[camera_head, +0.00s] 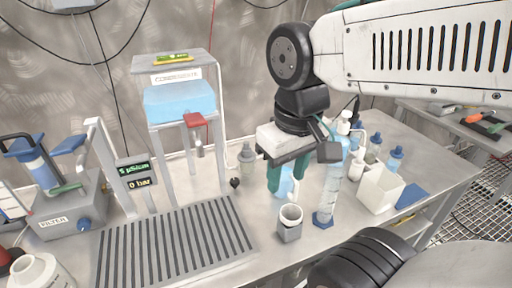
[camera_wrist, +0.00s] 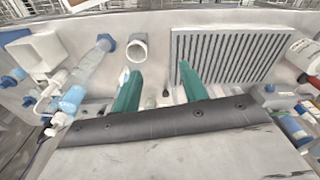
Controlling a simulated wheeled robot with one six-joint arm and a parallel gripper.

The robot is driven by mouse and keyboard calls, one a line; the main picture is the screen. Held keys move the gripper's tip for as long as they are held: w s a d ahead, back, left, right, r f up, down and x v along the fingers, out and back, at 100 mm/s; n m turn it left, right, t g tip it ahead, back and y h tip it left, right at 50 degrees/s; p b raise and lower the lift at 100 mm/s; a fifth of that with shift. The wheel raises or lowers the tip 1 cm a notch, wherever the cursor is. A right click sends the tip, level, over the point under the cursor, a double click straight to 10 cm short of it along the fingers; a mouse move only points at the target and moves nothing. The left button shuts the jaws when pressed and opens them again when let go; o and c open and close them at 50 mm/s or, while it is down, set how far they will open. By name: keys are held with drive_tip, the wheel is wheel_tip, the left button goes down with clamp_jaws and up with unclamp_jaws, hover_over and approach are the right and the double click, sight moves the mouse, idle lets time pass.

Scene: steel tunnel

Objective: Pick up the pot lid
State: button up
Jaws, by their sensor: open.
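I cannot clearly pick out a pot lid in either view. A small dark rounded object (camera_head: 234,183) lies on the steel bench, left of my gripper; a dark spot between the fingers in the wrist view (camera_wrist: 165,93) may be the same object. A grey open-topped pot (camera_head: 289,229) stands near the bench's front, and it also shows in the wrist view (camera_wrist: 137,50). My gripper (camera_head: 284,187) points down above the bench behind the pot. Its green fingers are apart with nothing held between them in the wrist view (camera_wrist: 160,72).
A tall measuring cylinder (camera_head: 328,190), white bottles (camera_head: 358,165) and a white box (camera_head: 380,190) crowd the right. A stand with a blue tank (camera_head: 180,103) rises at the back left. A slotted drain grate (camera_head: 175,245) lies front left, beside the filter unit (camera_head: 70,205).

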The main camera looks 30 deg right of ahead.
drive_tip(key=w+d+f+m+g, duration=0.1)
drive_tip(key=w+d+f+g, duration=0.2)
drive_tip(key=w, duration=1)
drive_tip(key=t, duration=0.2)
hover_over(246, 142)
drive_tip(key=shift+n, duration=0.3)
wheel_tip(246, 142, down, 7)
drive_tip(key=shift+s+a+f, duration=0.15)
wheel_tip(246, 142, down, 6)
drive_tip(key=shift+f, duration=0.6)
drive_tip(key=c, duration=0.7)
